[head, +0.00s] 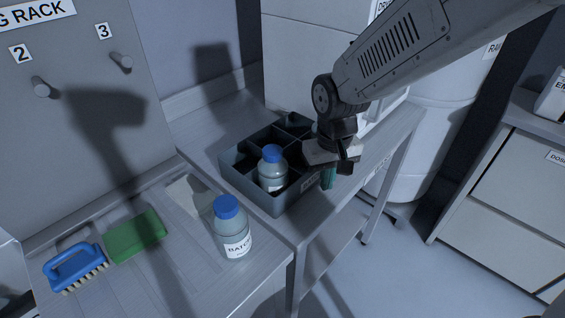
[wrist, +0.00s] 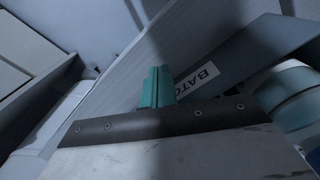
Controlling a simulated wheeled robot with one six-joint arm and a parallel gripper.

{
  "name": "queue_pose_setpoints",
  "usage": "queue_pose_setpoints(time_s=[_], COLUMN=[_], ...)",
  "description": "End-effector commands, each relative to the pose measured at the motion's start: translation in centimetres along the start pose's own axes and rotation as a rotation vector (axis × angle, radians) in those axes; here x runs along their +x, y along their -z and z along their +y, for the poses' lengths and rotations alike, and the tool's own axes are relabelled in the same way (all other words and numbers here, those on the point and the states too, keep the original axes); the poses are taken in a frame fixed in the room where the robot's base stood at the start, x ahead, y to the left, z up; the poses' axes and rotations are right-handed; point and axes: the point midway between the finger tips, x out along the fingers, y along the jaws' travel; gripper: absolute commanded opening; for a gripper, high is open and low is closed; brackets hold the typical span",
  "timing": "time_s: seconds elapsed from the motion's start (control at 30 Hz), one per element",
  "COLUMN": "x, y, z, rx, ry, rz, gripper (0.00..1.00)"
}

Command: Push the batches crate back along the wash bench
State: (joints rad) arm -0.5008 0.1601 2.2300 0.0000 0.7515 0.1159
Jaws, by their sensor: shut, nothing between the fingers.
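The batches crate (head: 247,190) is a dark grey divided box on the wash bench (head: 205,132). A blue-capped bottle (head: 271,170) stands in one compartment of it. The crate's wall shows in the wrist view (wrist: 135,60) with a label (wrist: 198,79) reading "BATC", partly cut off. My gripper (head: 328,178) is shut and empty, pointing down beside the crate's right side, close to the label. Its teal fingertips (wrist: 157,86) show in front of the wall in the wrist view. I cannot tell whether they touch it. My wrist hides the crate's right corner.
A grey pegboard rack (head: 85,110) rises behind. The bench surface beyond the crate looks clear. A white barrel (head: 431,140) stands right.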

Motion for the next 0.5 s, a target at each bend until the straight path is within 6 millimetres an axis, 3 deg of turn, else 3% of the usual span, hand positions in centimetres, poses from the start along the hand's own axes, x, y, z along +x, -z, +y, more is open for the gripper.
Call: queue_pose_setpoints(time_s=[0.5], x=[-0.01], y=[0.83], z=[-0.47], rx=[0.000], ry=[0.000], rz=[0.000], gripper=[0.00])
